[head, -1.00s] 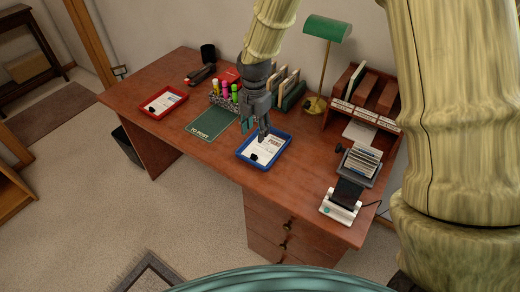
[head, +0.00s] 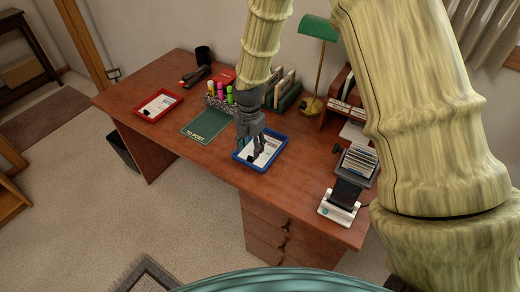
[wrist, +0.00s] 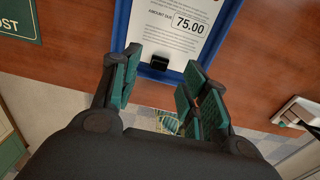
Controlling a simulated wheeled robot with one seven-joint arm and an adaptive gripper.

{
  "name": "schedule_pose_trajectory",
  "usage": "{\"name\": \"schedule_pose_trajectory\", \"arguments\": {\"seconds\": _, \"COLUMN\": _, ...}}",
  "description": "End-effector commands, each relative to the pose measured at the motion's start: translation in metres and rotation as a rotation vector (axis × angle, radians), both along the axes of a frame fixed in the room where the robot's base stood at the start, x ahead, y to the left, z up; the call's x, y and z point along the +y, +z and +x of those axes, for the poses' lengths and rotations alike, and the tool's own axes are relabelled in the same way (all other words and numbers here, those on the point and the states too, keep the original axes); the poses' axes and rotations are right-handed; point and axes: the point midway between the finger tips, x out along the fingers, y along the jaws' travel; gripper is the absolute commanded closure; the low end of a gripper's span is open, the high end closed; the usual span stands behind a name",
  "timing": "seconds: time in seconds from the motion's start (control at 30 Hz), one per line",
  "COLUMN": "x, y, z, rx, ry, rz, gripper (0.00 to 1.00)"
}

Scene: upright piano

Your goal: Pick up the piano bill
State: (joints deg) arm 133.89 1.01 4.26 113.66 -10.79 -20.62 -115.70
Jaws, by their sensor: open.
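A white bill (wrist: 175,25) lies in a blue tray (wrist: 120,25) on the desk. Its print reads "AMOUNT DUE 75.00"; the piano wording cannot be read. A small black clip (wrist: 160,63) sits at its near edge. In the head view the blue tray (head: 282,141) is partly hidden by my gripper (head: 257,154), which is over it, and the bill shows only in part. In the wrist view my gripper (wrist: 160,72) is open and empty, its fingers to either side of the clip. Contact with the bill cannot be told.
A red tray (head: 158,104) with another paper is at the left. A green "TO POST" mat (head: 206,126) lies left of the blue tray. Highlighters in a holder (head: 217,100) stand behind. A card file (head: 358,162) and a white-based device (head: 340,208) are at the right.

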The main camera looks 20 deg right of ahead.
Motion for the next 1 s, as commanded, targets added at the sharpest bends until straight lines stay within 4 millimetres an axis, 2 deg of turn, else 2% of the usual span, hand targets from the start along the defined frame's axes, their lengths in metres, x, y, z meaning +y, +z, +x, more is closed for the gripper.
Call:
{"name": "schedule_pose_trajectory", "arguments": {"seconds": 0.4, "x": -0.001, "y": -0.04, "z": 0.0, "rx": 0.002, "ry": -0.002, "rz": 0.0, "gripper": 0.55}}
{"name": "schedule_pose_trajectory", "arguments": {"seconds": 0.73, "x": -0.001, "y": -0.044, "z": 0.0, "rx": 0.001, "ry": -0.002, "rz": 0.001, "gripper": 0.55}}
{"name": "schedule_pose_trajectory", "arguments": {"seconds": 1.0, "x": -0.001, "y": -0.044, "z": 0.0, "rx": 0.001, "ry": -0.002, "rz": 0.001, "gripper": 1.0}}
